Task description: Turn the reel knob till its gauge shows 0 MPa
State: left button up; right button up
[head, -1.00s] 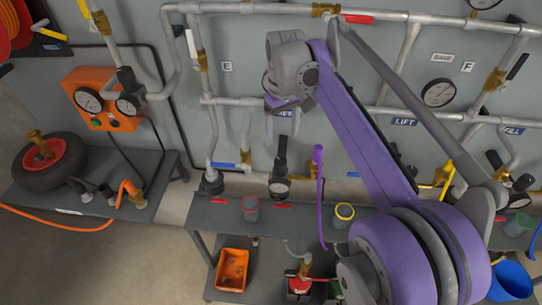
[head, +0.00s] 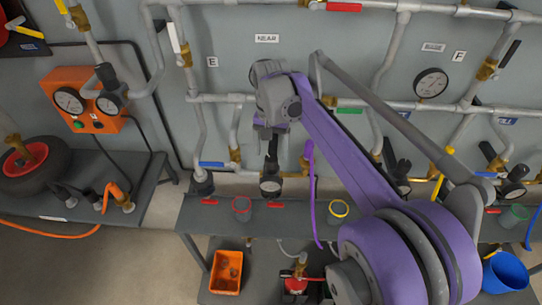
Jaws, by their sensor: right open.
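A black regulator knob (head: 271,150) stands upright on the pipework at the wall, with a small dark-rimmed round gauge (head: 270,186) just below it. I cannot read its needle or a label naming it as the reel's. My right gripper (head: 271,131) is at the wrist's lower end, right above this knob and overlapping its top in the view. It is open; I cannot tell whether its fingers are around the knob or touching it. The hose reel (head: 3,35) shows partly at the upper left edge. My left gripper is out of view.
An orange box (head: 85,100) with two gauges stands at left. A larger gauge (head: 431,83) sits on the wall at right. A shelf (head: 222,222) holds cups; a purple hose (head: 312,200) hangs beside the knob. A blue bucket (head: 506,273) is at lower right.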

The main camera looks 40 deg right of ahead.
aim_at(271, 161)
jog(key=shift+f, duration=1.3)
grip_shut()
